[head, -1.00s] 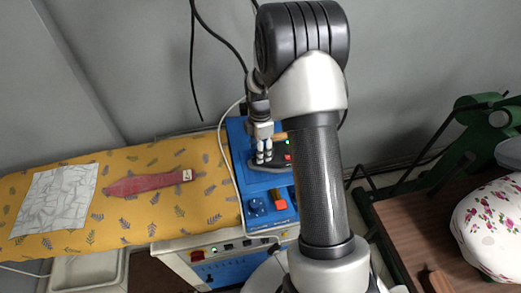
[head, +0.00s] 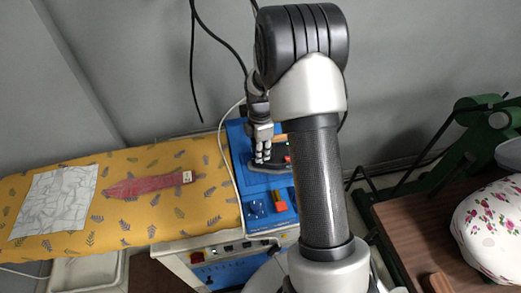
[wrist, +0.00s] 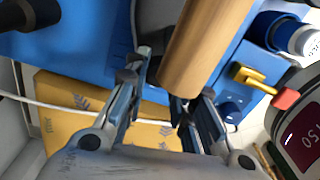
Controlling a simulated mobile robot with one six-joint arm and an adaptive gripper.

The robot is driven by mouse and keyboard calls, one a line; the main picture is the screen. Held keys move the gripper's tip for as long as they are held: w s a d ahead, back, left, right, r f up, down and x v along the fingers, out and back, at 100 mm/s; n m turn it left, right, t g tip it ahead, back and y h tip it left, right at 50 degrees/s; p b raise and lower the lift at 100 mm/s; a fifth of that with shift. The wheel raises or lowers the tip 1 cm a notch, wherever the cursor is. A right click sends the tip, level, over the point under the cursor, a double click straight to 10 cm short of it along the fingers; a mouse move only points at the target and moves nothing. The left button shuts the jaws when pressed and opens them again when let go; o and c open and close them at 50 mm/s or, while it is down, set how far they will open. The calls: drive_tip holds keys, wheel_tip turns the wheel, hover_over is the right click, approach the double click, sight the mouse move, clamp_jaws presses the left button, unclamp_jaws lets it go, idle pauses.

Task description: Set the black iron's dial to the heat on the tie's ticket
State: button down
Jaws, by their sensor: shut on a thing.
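The black iron (head: 273,165) stands on the blue station (head: 235,140), partly hidden by my arm. Its wooden handle (wrist: 205,45) is large in the wrist view. At that view's right edge a dark panel (wrist: 300,140) shows red digits that look like 150, partly cut off. My gripper (head: 263,157) is down at the iron, and its fingers (wrist: 165,85) reach in below the handle's end. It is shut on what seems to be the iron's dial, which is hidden. The red tie (head: 145,185) lies flat with a white ticket (head: 187,176) at its right end, too small to read.
The yellow patterned board (head: 180,215) carries the tie and a creased pale cloth (head: 65,200). A blue knob (head: 256,208) and a red-and-yellow lever (head: 279,204) sit at the station's front. A white cord (head: 228,165) runs beside it. A floral pad (head: 490,220) is at right.

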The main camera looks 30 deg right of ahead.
drive_tip(key=shift+m+p, duration=0.35)
drive_tip(key=shift+m, duration=1.15)
drive_tip(key=c, duration=1.3)
unclamp_jaws()
wheel_tip(320, 180, up, 12)
drive_tip(key=shift+r, duration=0.1)
